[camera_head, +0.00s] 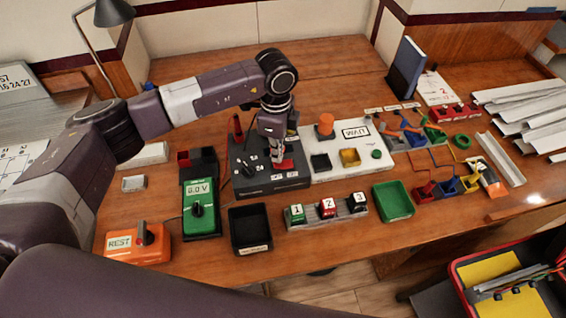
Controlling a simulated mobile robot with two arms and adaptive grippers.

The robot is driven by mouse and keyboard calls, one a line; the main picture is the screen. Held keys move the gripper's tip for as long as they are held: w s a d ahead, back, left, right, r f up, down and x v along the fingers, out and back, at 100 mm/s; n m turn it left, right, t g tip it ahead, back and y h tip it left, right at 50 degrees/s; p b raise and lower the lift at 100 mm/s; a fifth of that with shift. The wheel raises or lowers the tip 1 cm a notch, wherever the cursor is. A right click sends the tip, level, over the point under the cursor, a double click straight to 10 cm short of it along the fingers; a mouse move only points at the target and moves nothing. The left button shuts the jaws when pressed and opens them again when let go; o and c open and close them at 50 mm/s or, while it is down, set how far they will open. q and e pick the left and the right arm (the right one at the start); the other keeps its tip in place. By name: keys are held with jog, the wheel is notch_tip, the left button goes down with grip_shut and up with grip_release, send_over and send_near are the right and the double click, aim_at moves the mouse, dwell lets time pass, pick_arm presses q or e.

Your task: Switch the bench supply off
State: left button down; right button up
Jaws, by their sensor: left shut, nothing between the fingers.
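A dark grey box with a dial knob (247,169) and a red switch (284,165) stands in the middle of the bench; it looks like the bench supply (262,187). A "24" marking shows beside the knob. My left gripper (277,158) points down over this box, its fingers shut and empty, right at the red switch. I cannot tell whether the fingertips touch the switch or which way it is set. The gripper and wrist hide part of the box's back. My right gripper is not in view.
A green meter (200,218) reading 0.0 V, an orange REST box (137,246), a black tray (249,244), a numbered block row (327,222) and a green tray (393,201) stand around. Bare wood lies behind.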

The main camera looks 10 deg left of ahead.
pick_arm(q)
jog(key=shift+f+b, duration=0.65)
jog(key=shift+f, duration=0.35)
jog(key=shift+r, duration=0.15)
jog(key=shift+r+p, duration=2.4)
jog(key=shift+r, duration=1.05)
